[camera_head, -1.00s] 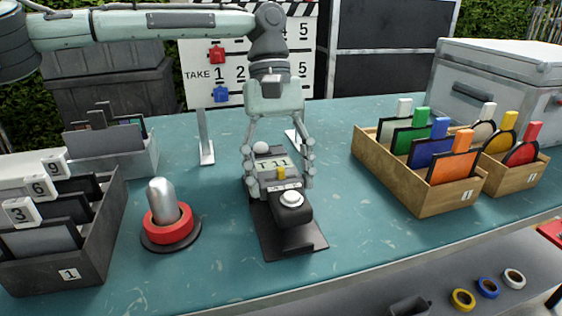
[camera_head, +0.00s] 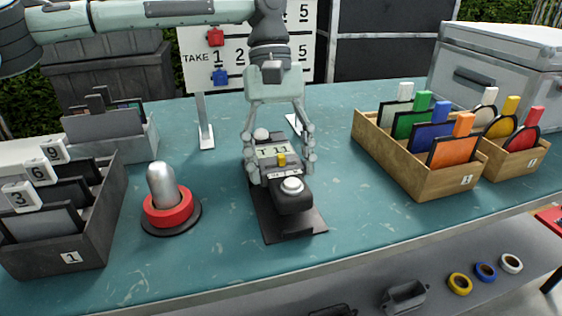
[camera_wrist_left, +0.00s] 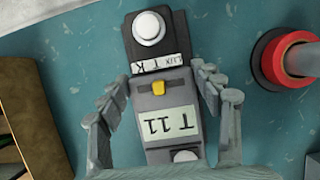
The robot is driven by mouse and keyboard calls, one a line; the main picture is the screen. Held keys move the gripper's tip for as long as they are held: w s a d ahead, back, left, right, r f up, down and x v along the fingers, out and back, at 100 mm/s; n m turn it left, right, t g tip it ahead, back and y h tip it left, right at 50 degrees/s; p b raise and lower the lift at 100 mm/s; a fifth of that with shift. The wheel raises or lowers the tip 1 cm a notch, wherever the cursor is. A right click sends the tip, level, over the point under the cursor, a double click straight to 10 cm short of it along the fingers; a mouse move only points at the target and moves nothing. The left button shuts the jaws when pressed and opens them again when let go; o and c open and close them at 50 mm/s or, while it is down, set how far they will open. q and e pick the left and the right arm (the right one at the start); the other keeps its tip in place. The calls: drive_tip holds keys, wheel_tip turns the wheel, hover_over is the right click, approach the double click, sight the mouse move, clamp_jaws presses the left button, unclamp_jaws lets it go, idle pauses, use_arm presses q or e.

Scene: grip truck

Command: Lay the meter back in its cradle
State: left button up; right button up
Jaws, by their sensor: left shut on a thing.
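The meter (camera_head: 272,153) is a grey block with a "T 11" label, a yellow button and a black head with a white dome (camera_head: 292,185). It also shows in the left wrist view (camera_wrist_left: 160,100). My left gripper (camera_head: 280,170) points down and is shut on the meter's sides, one finger on each side. My right gripper is out of view.
Dark boxes (camera_head: 90,245) of numbered slates are further left. Wooden boxes (camera_head: 430,185) of coloured cards stand right. A slate board (camera_head: 245,70) is behind. The table is clear around the cradle.

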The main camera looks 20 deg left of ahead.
sight(274, 151)
use_arm(q)
drive_tip(key=shift+f, duration=0.15)
idle(0.3)
drive_tip(key=shift+f, duration=0.35)
drive_tip(key=shift+f, duration=0.15)
idle(0.4)
drive_tip(key=shift+f, duration=0.85)
drive_tip(key=o, duration=1.7)
drive_tip(key=shift+c, duration=0.2)
drive_tip(key=v, duration=1.2)
